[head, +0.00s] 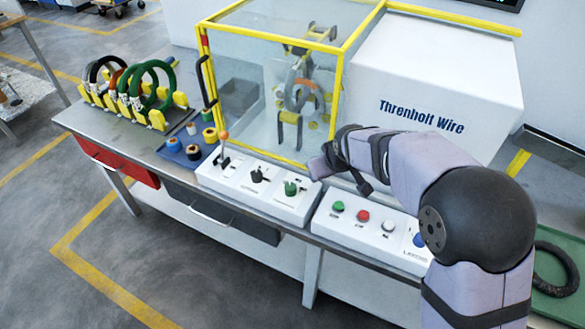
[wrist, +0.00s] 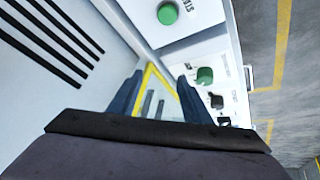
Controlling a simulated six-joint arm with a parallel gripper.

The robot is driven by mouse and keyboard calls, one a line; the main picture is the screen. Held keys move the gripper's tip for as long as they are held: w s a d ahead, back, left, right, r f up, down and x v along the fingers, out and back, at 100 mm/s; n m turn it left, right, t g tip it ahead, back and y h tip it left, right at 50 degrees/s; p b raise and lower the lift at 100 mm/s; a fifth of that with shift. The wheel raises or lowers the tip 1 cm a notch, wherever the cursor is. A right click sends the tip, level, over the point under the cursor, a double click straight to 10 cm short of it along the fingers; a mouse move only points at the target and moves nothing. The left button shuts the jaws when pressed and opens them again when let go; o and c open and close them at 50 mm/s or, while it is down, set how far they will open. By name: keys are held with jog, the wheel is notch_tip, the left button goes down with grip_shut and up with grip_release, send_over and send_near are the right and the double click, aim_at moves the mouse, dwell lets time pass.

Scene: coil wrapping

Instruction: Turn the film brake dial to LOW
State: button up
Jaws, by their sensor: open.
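Two dials sit on the left white control panel (head: 236,188): a black dial (head: 258,174) and a green dial (head: 291,188). The labels are too small to read, so I cannot tell which is the film brake or where LOW is. In the wrist view the green dial (wrist: 204,75) and black dial (wrist: 216,101) lie right of my fingers. My gripper (wrist: 157,90) is open and empty, with nothing between its fingers. In the head view my gripper (head: 335,172) hangs above the panels, right of the green dial and apart from it.
A lever with an orange knob (head: 224,136) stands left of the dials. The right panel holds a green button (head: 338,206), red button (head: 363,215), white button (head: 388,226) and blue button (head: 419,240). A yellow-framed clear enclosure (head: 250,75) rises behind; a coil rack (head: 157,118) stands left.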

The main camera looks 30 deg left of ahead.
aim_at(291, 187)
jog(key=s+a+r+n+g+p, duration=0.2)
jog(key=s+a+n+g+p, duration=0.1)
jog(key=s+a+p, duration=0.15)
jog(key=shift+y, duration=0.3)
jog(key=shift+s+a+p+x, duration=0.15)
jog(key=shift+p+x, duration=0.1)
jog(key=shift+x, duration=1.1)
jog(key=shift+s+p+x, duration=0.15)
jog(key=shift+p+x, duration=0.1)
jog(key=shift+x, duration=1.05)
jog(key=shift+s+a+p+x, duration=0.15)
jog(key=shift+p+x, duration=0.1)
jog(key=shift+x, duration=1.1)
jog(key=shift+d, duration=0.1)
jog(key=c, duration=1)
jog(key=shift+f+b, duration=0.1)
jog(key=shift+b, duration=0.2)
